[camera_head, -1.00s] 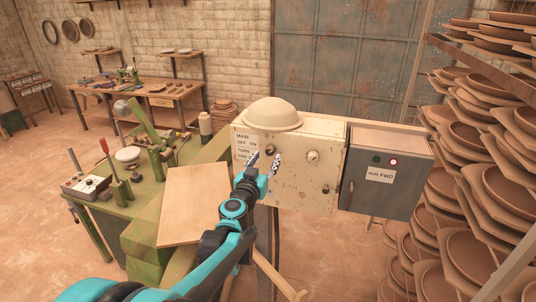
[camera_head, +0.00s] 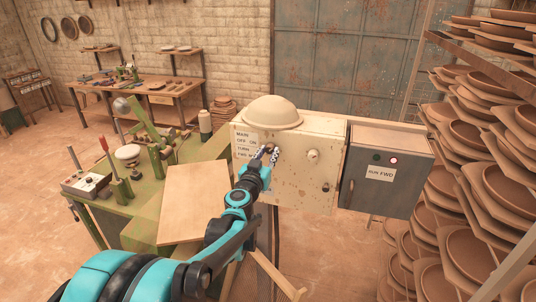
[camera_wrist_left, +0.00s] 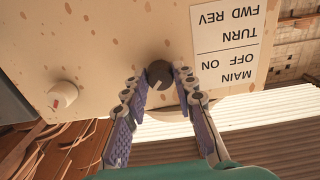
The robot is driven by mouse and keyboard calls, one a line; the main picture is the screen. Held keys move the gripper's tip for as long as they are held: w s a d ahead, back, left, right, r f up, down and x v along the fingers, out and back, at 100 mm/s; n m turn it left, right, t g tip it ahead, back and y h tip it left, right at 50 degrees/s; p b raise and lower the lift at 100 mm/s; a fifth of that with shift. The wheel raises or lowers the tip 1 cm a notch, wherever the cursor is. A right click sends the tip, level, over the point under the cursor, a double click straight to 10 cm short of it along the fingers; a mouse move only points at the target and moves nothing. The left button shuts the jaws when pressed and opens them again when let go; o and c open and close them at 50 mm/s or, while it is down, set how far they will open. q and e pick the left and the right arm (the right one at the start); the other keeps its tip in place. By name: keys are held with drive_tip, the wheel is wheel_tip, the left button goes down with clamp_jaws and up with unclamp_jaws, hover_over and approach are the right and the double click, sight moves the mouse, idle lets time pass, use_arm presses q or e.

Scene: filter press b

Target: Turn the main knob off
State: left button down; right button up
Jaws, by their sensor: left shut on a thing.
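The main knob (camera_wrist_left: 159,73) is dark and round and sits on the front of the cream control box (camera_head: 305,185), beside a white label (camera_wrist_left: 228,48) reading MAIN OFF ON, TURN FWD REV. The label looks upside down in the left wrist view. My left gripper (camera_head: 268,155) is at the knob in the head view. In the left wrist view its two fingers (camera_wrist_left: 161,82) stand on either side of the knob and are shut on it. The fingers partly hide the knob in the head view, and its pointer setting cannot be read. My right gripper is not in view.
A second, pale knob (camera_head: 312,155) sits to the right on the same box. A grey box (camera_head: 385,190) labelled RUN FWD adjoins it. A rounded cover (camera_head: 272,112) sits on top. A green bench (camera_head: 125,205) stands left; racks of plates (camera_head: 490,130) stand right.

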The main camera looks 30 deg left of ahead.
use_arm(q)
drive_tip(key=shift+n, duration=0.3)
drive_tip(key=n+b, duration=0.1)
drive_tip(key=n, duration=0.2)
drive_tip(key=shift+n, duration=0.4)
drive_tip(key=n+b, duration=0.1)
drive_tip(key=n, duration=0.3)
drive_tip(key=shift+n, duration=0.3)
drive_tip(key=n+b, duration=0.1)
drive_tip(key=n, duration=0.3)
drive_tip(key=shift+d, duration=0.1)
drive_tip(key=n, duration=0.4)
drive_tip(key=shift+r+n+b, duration=0.1)
drive_tip(key=shift+n+b, duration=0.2)
drive_tip(key=shift+b, duration=0.05)
drive_tip(key=shift+n, duration=0.3)
drive_tip(key=c, duration=1.2)
unclamp_jaws()
